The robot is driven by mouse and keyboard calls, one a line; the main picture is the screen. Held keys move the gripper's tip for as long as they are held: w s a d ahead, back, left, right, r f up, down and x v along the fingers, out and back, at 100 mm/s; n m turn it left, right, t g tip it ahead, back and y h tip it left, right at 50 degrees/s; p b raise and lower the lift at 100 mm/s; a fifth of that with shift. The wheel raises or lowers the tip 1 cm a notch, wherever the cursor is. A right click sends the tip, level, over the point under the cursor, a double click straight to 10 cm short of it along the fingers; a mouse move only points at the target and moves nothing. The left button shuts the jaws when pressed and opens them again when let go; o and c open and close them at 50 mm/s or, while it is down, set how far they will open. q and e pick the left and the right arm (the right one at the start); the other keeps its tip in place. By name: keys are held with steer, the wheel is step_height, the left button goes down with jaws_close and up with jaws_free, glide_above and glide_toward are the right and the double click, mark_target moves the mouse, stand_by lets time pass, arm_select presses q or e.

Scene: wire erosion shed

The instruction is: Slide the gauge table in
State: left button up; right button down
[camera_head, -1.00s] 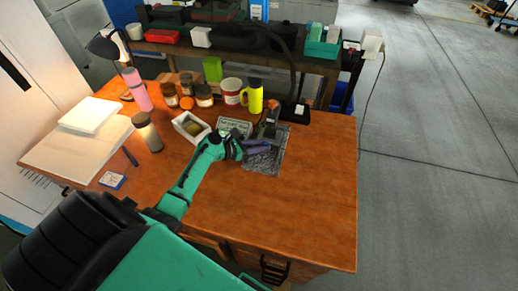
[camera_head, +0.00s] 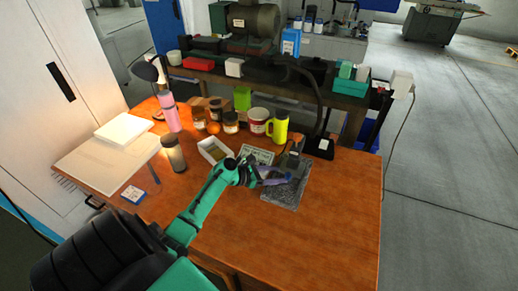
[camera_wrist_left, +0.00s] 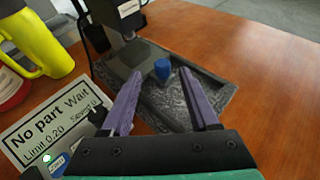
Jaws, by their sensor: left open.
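The gauge stands on the wooden desk, with a speckled dark grey base (camera_head: 292,193) and a dark upright (camera_head: 291,160) at its far end. In the left wrist view, a flat grey table (camera_wrist_left: 140,62) with a blue knob (camera_wrist_left: 162,69) shows on the base (camera_wrist_left: 222,95). A gauge head (camera_wrist_left: 124,12) hangs over its far side. My left gripper (camera_head: 275,177) is over the base. Its purple fingers (camera_wrist_left: 163,113) are open, one on each side of the near area, with the knob beyond and between them, apart from both. My right gripper is not in view.
A sign (camera_wrist_left: 55,120) reading "No part", "Wait" and "Limit 0.20" stands left of the gauge. A white tray (camera_head: 206,146), a yellow mug (camera_head: 279,126) and several jars are close by. The desk's right part (camera_head: 340,215) is clear.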

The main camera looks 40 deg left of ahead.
arm_select(q)
steer(key=v, duration=1.1)
steer(key=shift+s+a, duration=0.15)
steer(key=shift+a, duration=0.05)
